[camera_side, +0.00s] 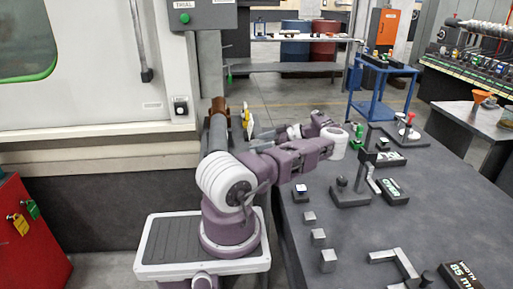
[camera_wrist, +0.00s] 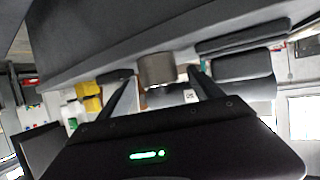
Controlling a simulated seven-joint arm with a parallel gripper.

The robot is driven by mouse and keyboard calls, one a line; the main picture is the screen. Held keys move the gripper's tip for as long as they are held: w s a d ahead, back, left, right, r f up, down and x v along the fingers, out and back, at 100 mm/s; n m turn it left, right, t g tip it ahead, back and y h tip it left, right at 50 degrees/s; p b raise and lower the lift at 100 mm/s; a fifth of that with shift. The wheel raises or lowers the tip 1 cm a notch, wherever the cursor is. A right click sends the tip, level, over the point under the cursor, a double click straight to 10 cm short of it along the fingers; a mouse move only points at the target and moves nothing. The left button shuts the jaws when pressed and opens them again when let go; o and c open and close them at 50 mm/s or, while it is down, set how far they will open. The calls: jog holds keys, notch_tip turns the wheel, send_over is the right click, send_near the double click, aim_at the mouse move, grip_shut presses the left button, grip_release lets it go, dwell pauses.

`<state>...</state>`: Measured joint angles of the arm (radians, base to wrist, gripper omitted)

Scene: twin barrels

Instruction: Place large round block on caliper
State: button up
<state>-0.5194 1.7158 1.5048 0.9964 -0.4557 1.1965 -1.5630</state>
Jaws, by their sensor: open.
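In the wrist view a grey-brown round block (camera_wrist: 157,69) shows as a short cylinder against a dark surface. My gripper (camera_wrist: 161,76) is open, with one dark finger on either side of the block in this view. No contact is clear, and I cannot tell how deep the block sits between the fingers. A grey angular bracket, probably the caliper (camera_side: 404,264), lies on the near part of the dark table, beside a black box marked WIDTH 85 mm (camera_side: 461,274). In the side view my gripper cannot be clearly made out among the folded arm links.
Several small grey blocks (camera_side: 318,237) stand along the left side of the dark table (camera_side: 365,233). A dark stand (camera_side: 350,194), a green piece (camera_side: 357,137) and black labelled boxes (camera_side: 392,191) sit farther back. A blue cart (camera_side: 382,92) stands behind. The table middle is largely clear.

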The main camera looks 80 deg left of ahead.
grip_shut()
jog(key=shift+r, duration=0.15)
